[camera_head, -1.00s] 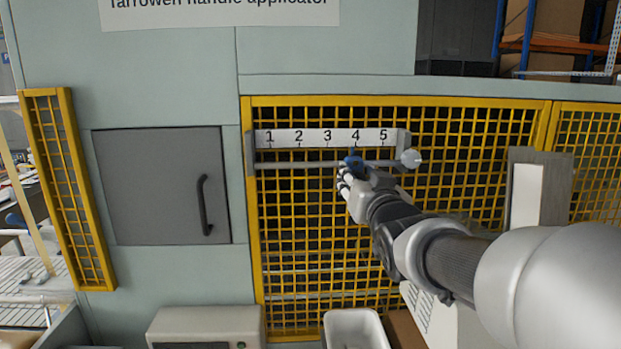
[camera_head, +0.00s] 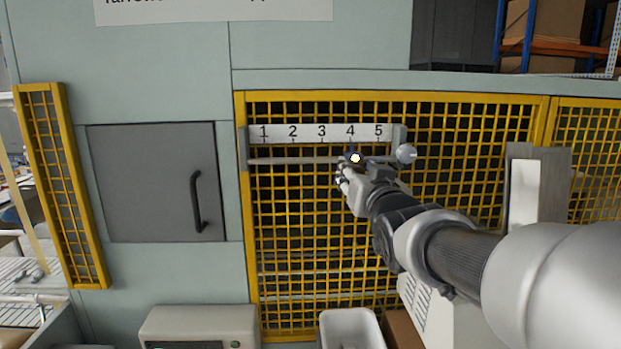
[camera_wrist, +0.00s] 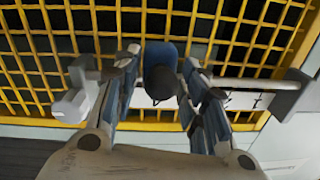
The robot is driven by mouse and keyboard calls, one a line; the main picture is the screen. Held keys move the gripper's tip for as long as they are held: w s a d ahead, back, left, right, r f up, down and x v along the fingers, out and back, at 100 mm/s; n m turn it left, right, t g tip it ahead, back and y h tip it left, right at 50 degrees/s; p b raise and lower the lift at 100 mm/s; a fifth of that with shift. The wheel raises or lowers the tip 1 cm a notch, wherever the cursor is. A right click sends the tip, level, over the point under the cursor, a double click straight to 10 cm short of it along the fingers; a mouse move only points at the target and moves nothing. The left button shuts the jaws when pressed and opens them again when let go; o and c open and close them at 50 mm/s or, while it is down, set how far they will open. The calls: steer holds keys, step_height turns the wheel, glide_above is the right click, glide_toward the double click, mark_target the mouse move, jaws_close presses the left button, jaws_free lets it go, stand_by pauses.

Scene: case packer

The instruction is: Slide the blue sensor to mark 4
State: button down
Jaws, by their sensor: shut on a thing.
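The blue sensor (camera_head: 352,152) sits on the horizontal rail (camera_head: 295,161), below the white scale strip (camera_head: 307,134) numbered 1 to 5. Its top lines up with mark 4 (camera_head: 350,131), and a small bright light glows on it. My gripper (camera_head: 346,172) is at the sensor, partly covering it from below. In the wrist view, the blue sensor (camera_wrist: 161,53) with a black round end (camera_wrist: 160,82) is between my two fingers, and my gripper (camera_wrist: 160,62) is shut on it.
Yellow mesh guarding (camera_head: 300,222) lies close behind the rail. A grey door with a black handle (camera_head: 197,202) is to the left. A white bin (camera_head: 350,330) stands below.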

steer(key=c, duration=1.3)
jaws_free()
steer(key=shift+a, duration=0.2)
steer(key=shift+d, duration=0.1)
steer(key=s, duration=1.2)
steer(key=shift+d, duration=0.25)
